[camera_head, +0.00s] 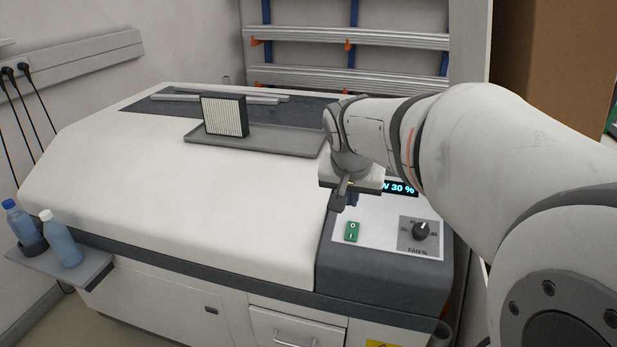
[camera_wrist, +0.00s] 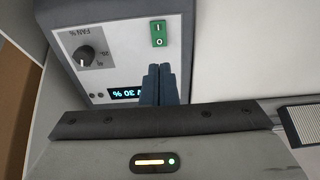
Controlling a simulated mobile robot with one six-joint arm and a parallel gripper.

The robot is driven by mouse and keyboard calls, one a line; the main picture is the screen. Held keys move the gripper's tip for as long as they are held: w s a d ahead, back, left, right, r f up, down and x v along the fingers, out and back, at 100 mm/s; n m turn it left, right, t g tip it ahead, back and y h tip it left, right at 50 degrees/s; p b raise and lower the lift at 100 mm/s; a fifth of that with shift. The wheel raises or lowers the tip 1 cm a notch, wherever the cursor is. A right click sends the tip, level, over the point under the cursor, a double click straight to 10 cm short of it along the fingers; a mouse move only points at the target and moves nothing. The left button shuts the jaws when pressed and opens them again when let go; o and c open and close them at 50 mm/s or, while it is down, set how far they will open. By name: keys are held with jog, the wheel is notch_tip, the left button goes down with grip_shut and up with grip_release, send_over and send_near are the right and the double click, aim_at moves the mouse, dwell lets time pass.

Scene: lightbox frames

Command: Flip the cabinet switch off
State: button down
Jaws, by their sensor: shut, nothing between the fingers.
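The green rocker switch (camera_head: 352,231) sits on the light panel of the cabinet's dark-edged control box, marked O at its upper end and I at its lower end in the head view. It also shows in the wrist view (camera_wrist: 159,33), just beyond the fingertips. Which end is pressed in I cannot tell. My gripper (camera_head: 351,199) hangs over the panel, behind the switch in the head view. In the wrist view my gripper (camera_wrist: 158,68) has its fingers together and empty, with a visible gap to the switch.
A fan knob (camera_head: 421,231) is right of the switch. A lit display (camera_head: 401,188) reading 30 % is partly hidden by my arm. A tray (camera_head: 268,139) with a pleated filter (camera_head: 224,115) lies on the cabinet top. Bottles (camera_head: 62,238) stand on a left side shelf.

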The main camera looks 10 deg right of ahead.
aim_at(352, 225)
jog(key=shift+w+d+r+b, duration=0.15)
jog(key=shift+w+b, duration=0.2)
jog(key=shift+b, duration=0.15)
jog(key=x, duration=1.4)
jog(key=shift+w+d, duration=0.1)
jog(key=shift+r, duration=0.1)
